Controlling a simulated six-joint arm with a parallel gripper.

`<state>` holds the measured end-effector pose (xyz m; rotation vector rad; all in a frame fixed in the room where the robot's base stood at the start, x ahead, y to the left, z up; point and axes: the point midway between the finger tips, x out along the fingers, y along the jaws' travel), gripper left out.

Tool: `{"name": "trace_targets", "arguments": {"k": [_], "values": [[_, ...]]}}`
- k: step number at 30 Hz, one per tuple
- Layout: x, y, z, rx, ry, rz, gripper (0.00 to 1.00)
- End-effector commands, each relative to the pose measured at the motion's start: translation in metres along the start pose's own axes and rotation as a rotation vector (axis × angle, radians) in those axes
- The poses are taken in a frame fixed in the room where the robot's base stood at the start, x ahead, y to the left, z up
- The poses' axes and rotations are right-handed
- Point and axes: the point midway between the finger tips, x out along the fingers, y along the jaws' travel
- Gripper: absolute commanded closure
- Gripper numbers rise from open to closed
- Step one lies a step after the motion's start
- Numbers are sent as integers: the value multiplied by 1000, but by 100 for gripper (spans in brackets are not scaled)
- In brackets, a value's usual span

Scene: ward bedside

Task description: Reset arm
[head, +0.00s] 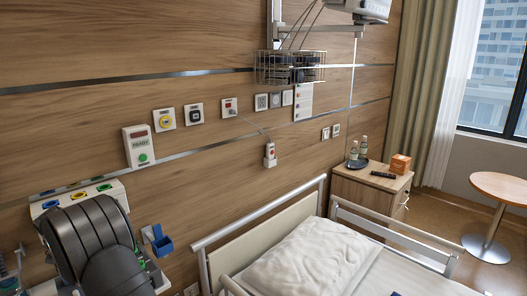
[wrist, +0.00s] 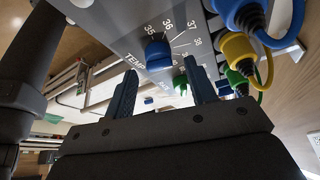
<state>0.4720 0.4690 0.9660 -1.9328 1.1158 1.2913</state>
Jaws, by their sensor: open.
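My gripper (wrist: 161,88) shows in the wrist view with its two dark blue fingers spread apart and nothing between them. Beyond the fingertips is a grey panel (wrist: 120,25) marked TEMP, with a number scale. A blue knob (wrist: 158,55) sits on it, above the gap between the fingers in the picture, and a green knob (wrist: 180,83) shows lower down. I cannot tell whether the fingers touch anything. In the head view, my dark arm covers much of the white unit (head: 45,207) at lower left; the gripper is hidden there.
Blue (wrist: 239,14), yellow (wrist: 238,47) and green (wrist: 238,80) plugs with cables crowd the panel's right side. In the head view, a READY box (head: 138,147) is on the wall, a blue holder (head: 160,241) is beside my arm, and a bed (head: 310,255) stands to the right.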

Motion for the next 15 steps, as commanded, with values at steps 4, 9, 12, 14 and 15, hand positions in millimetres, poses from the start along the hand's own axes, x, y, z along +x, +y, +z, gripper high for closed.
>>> {"name": "trace_targets", "arguments": {"k": [4, 9, 12, 14, 15], "values": [[-27, 0, 1, 0, -2, -3, 49], [-62, 0, 0, 0, -2, -4, 49], [-82, 0, 1, -1, -1, -3, 49], [-94, 0, 0, 0, -1, -3, 49], [-102, 0, 0, 1, -2, -4, 49]]}}
